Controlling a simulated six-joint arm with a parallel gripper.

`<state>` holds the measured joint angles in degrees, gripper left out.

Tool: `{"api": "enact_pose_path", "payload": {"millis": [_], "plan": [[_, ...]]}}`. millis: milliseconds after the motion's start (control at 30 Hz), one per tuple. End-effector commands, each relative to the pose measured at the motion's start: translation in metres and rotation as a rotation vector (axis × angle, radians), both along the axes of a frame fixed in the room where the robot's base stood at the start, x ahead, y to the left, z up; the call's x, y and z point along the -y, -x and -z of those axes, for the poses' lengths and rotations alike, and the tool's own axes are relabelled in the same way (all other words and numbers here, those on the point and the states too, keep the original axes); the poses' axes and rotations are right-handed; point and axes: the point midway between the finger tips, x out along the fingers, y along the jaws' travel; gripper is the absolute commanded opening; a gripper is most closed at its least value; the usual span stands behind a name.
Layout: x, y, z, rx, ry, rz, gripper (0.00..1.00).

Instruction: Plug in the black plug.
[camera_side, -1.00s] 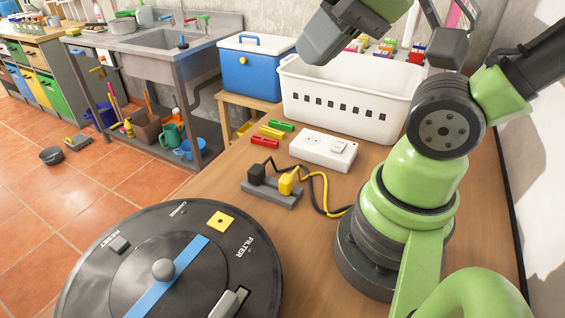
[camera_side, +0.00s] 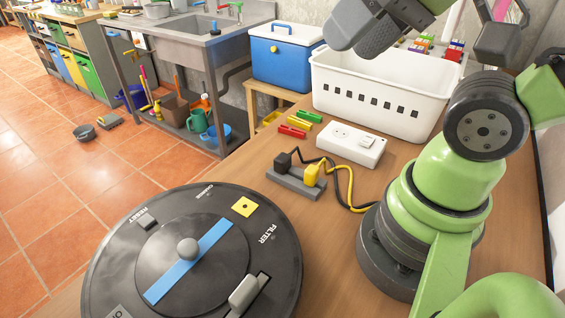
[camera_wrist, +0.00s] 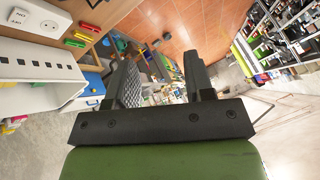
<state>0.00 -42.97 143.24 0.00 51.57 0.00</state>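The black plug (camera_side: 284,161) stands upright in a grey holder (camera_side: 286,184) on the wooden bench, beside a yellow plug (camera_side: 311,174). Its black cord runs back and to the right. A white outlet box (camera_side: 350,155) with a socket and a rocker switch lies behind the plugs. It also shows at the upper left of the wrist view (camera_wrist: 40,18), cut by the frame edge. My gripper (camera_side: 362,38) is high above the bench, near the white basket and well away from the plugs. In the wrist view its fingers (camera_wrist: 158,62) are apart with nothing between them.
A large round black lid (camera_side: 120,255) with a blue bar fills the front left. A white basket (camera_side: 385,90) and a blue cooler (camera_side: 275,65) stand behind. Small coloured blocks (camera_side: 292,131) lie left of the outlet box. My arm's base stands right of the cords.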

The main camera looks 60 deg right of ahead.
Motion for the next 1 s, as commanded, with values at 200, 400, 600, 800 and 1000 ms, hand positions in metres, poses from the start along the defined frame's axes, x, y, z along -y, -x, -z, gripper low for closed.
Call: {"api": "enact_pose_path", "payload": {"millis": [200, 400, 600, 800, 1000], "plan": [[0.000, 0.000, 0.000, 0.000, 0.000, 0.000, 0.68], [0.000, -0.002, 0.000, -0.006, 0.004, -0.002, 0.68], [0.007, -0.024, 0.007, -0.075, 0.052, -0.018, 0.68], [0.020, -0.063, 0.029, -0.196, 0.134, -0.065, 0.68], [0.036, -0.099, 0.065, -0.320, 0.201, -0.132, 0.68]]}}
